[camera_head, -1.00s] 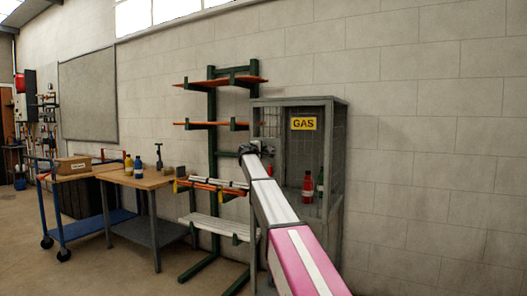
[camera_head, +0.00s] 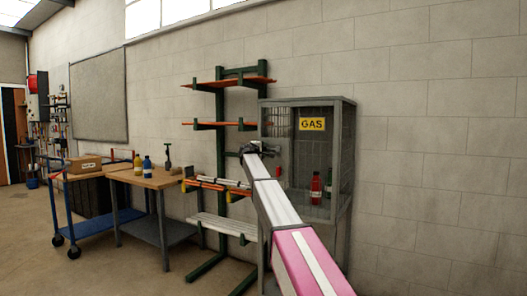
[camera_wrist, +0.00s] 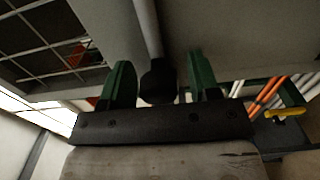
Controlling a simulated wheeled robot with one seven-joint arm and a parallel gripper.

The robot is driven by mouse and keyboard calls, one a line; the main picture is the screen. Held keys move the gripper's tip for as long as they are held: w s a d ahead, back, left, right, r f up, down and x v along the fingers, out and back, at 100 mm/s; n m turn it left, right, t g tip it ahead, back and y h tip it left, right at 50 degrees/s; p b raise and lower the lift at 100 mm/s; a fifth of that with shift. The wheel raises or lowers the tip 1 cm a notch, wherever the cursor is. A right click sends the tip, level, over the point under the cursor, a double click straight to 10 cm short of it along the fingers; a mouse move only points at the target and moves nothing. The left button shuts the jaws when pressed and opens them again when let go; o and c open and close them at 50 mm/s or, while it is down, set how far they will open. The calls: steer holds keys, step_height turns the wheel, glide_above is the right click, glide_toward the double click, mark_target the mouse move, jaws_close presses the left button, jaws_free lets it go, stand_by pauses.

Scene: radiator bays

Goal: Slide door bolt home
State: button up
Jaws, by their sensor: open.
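A grey steel gas cage (camera_head: 345,150) with mesh sides and a yellow GAS sign (camera_head: 312,124) stands against the wall. My gripper (camera_head: 257,147) is at the cage's left front edge in the head view. In the wrist view, its two green fingers (camera_wrist: 160,66) are spread apart. A dark round knob (camera_wrist: 158,84) on a grey rod (camera_wrist: 147,25) shows between them, with a gap visible on each side. It looks like the bolt's handle. The bolt is not distinct in the head view, where my arm covers part of the cage front.
A green rack (camera_head: 221,170) with orange and white lengths stands close to the left of the cage. Red bottles (camera_head: 316,188) are inside the cage. A workbench (camera_head: 150,182) and a blue trolley (camera_head: 95,225) stand farther left. The wall to the right is bare.

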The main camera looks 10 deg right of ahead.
steer(key=v, duration=1)
steer(key=shift+s, duration=0.15)
steer(key=shift+a, duration=0.1)
steer(key=s+d+f+m+g+y, duration=0.1)
steer(key=s+d+f+m+g, duration=0.15)
steer(key=s+f, duration=0.75)
steer(key=s+d+f+m+g+y, duration=0.1)
steer(key=s+d+f+g+y, duration=0.2)
steer(key=f, duration=1.3)
steer(key=s+d+f+m+g, duration=0.2)
steer(key=s+d+f, duration=0.3)
steer(key=s+f, duration=0.5)
steer(key=s+f+m+g+y, duration=0.2)
steer(key=s+f+g+y, duration=0.1)
steer(key=s+f, duration=0.8)
steer(key=s+a+f+m+g+y, duration=0.1)
steer(key=s+f+m+g+y, duration=0.2)
steer(key=s+f, duration=0.8)
steer(key=s+g, duration=0.1)
steer(key=s, duration=0.6)
steer(key=shift+s+f+y, duration=0.3)
steer(key=shift+s+f, duration=0.05)
